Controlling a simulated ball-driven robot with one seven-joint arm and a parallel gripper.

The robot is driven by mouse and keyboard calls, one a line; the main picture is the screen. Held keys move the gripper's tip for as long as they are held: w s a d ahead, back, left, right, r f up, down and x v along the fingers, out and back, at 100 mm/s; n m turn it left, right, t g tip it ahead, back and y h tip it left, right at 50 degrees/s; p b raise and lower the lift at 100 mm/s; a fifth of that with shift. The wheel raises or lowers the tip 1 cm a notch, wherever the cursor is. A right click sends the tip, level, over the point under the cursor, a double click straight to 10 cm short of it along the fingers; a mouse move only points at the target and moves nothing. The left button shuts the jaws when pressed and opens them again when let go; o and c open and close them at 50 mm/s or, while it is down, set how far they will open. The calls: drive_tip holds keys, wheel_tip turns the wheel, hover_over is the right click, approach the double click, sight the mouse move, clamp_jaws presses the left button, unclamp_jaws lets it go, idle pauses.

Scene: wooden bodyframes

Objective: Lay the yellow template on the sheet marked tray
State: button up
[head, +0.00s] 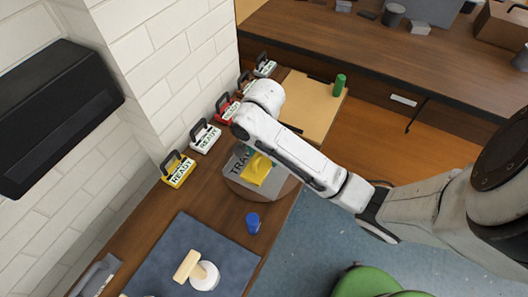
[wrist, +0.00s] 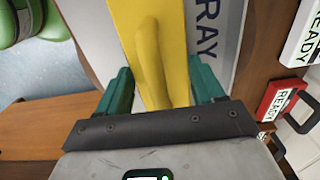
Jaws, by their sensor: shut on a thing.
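The yellow template (head: 256,170) is a flat plate with a raised ridge handle. It also fills the middle of the wrist view (wrist: 133,22). My gripper (wrist: 165,85) has green fingers on either side of the ridge and is shut on the template. The grey sheet marked tray (head: 238,162) lies on a round wooden board on the bench. The template is over the sheet, covering part of its lettering; "RAY" shows beside it in the wrist view. I cannot tell whether the template touches the sheet. My arm hides part of the board in the head view.
Several READY signs with handles, including a yellow one (head: 178,170) and a white one (head: 205,137), stand along the wall. A blue cylinder (head: 253,222) stands in front of the board. A blue mat (head: 160,262) bears a wooden-handled white object (head: 203,275). A green cylinder (head: 339,84) stands farther back.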

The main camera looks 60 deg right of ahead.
drive_tip(key=o, duration=1.5)
drive_tip(key=shift+o, duration=0.5)
drive_tip(key=shift+r, duration=0.15)
drive_tip(key=shift+r+p, duration=3.1)
drive_tip(key=shift+r, duration=0.3)
